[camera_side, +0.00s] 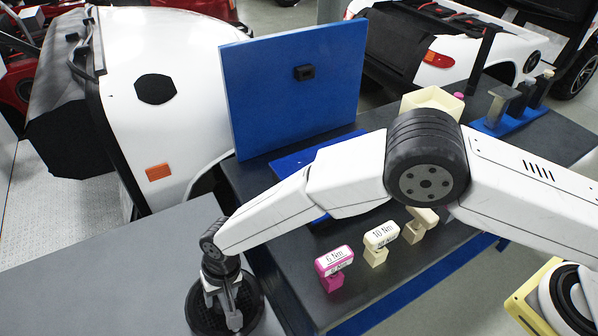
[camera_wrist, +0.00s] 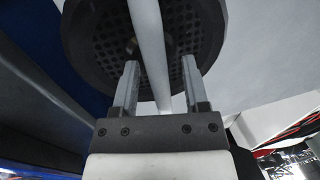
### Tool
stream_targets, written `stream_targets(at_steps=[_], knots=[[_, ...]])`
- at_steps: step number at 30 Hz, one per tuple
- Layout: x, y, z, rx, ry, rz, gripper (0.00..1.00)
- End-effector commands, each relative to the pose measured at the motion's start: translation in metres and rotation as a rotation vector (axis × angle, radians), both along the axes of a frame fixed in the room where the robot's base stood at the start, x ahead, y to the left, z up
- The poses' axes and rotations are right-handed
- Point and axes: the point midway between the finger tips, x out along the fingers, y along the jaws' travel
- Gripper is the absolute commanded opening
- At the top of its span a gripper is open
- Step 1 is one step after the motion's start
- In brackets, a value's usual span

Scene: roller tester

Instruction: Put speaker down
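My gripper (camera_side: 234,318) points down over the middle of the speaker. A pale bar (camera_wrist: 147,30) runs between the fingers across the grille. I cannot tell whether the fingers press on a part of the speaker or whether it rests on the table.
The grey table (camera_side: 120,270) has free room left of the speaker. A dark bench to the right carries a blue panel (camera_side: 290,85), a pink 6 Nm block (camera_side: 333,262), a cream 10 Nm block (camera_side: 381,236) and another cream block (camera_side: 420,222). A white car body (camera_side: 190,60) stands behind.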

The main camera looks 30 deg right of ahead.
Motion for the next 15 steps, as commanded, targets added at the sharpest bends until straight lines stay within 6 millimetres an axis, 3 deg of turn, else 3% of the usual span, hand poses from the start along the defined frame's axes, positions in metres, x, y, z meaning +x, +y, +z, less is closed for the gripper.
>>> stream_targets(at_steps=[8,15], knots=[[0.000,0.000,0.007,0.001,-0.001,0.000,0.58],[0.000,-0.005,0.027,0.000,0.000,0.000,0.58]])
